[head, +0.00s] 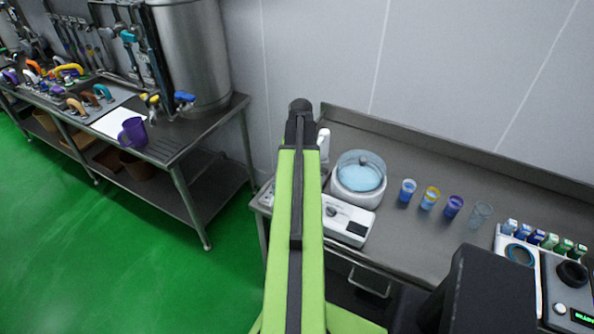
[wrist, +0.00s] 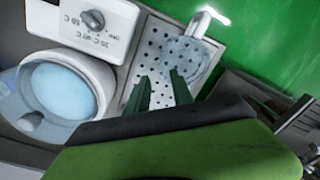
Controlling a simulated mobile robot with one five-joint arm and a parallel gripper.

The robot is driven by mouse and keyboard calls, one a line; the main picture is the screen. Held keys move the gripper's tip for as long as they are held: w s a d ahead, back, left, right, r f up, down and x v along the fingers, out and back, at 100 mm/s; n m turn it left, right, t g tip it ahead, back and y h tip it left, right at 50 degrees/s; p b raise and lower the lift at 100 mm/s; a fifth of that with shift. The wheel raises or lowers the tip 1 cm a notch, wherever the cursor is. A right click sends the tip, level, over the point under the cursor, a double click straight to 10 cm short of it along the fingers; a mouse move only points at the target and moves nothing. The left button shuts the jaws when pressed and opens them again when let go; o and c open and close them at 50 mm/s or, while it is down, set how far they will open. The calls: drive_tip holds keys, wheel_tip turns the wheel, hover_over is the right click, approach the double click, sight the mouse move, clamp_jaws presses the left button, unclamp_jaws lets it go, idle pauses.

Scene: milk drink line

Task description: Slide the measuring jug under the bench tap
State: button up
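In the wrist view, a clear round vessel, which looks like the measuring jug (wrist: 184,56), stands on a perforated metal drip tray (wrist: 137,96). A pale curved part, probably its handle, sticks out toward the top. My gripper (wrist: 159,80) is open, with two dark green fingers apart over the tray. The right fingertip overlaps the jug's near edge in the picture; I cannot tell whether they touch. In the head view, a white upright part, probably the bench tap (head: 324,143), shows beside my arm near the wall. My arm hides the gripper and most of the tray there.
A round water bath (head: 358,178) with a dial panel stands right of my arm. Several cups (head: 453,206) and small cartons line the bench (head: 415,240) further right. A purple jug (head: 133,132) stands on another bench at left. Green floor lies between the benches.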

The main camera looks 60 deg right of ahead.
wheel_tip(320, 180, down, 12)
drive_tip(key=b, duration=1)
drive_tip(key=shift+w+a+r, duration=0.1)
drive_tip(key=shift+w+r, duration=0.05)
drive_tip(key=shift+r, duration=0.15)
clamp_jaws()
idle(0.4)
